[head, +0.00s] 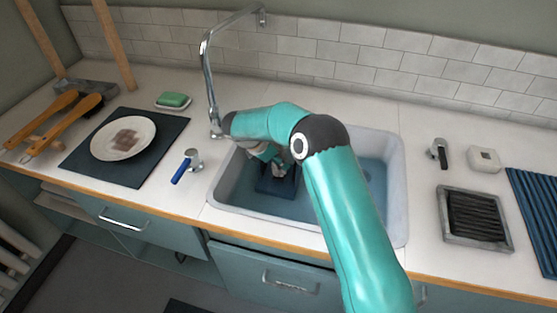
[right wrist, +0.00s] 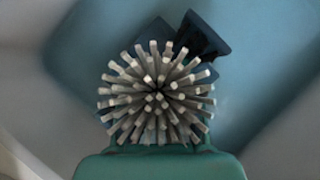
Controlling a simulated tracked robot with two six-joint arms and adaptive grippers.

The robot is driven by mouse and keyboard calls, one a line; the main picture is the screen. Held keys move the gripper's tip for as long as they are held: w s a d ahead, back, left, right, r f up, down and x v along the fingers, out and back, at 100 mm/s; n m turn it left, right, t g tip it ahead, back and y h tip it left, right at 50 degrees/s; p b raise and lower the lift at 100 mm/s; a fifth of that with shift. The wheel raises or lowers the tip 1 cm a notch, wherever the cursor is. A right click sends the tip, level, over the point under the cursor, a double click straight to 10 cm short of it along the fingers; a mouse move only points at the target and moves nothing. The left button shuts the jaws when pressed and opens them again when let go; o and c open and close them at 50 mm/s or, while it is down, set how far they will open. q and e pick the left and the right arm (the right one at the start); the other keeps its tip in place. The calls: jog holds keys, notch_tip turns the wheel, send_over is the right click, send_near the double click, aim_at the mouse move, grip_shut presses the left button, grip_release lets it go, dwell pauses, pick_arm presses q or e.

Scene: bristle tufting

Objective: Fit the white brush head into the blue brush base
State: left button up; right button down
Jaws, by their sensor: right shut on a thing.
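The white brush head (right wrist: 157,92) shows in the right wrist view as a round ball of pale bristles, facing the camera. My right gripper (head: 278,166) is shut on it, low inside the sink; its fingers are mostly hidden by the bristles in the wrist view. A dark blue piece (head: 277,186), which looks like the blue brush base, lies in the sink just under the gripper. Dark blue parts (right wrist: 206,36) also show behind the bristles in the wrist view. Whether head and base touch is hidden. My left gripper is not in view.
The sink (head: 397,185) has raised pale walls, and a tall faucet (head: 207,75) stands behind it. A blue-handled tool (head: 184,170) lies left of the sink. A plate (head: 123,138) rests on a dark mat. A grey tray (head: 474,243) stands at the right.

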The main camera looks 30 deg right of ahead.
dwell(0.4)
jog(key=c, duration=0.7)
grip_release()
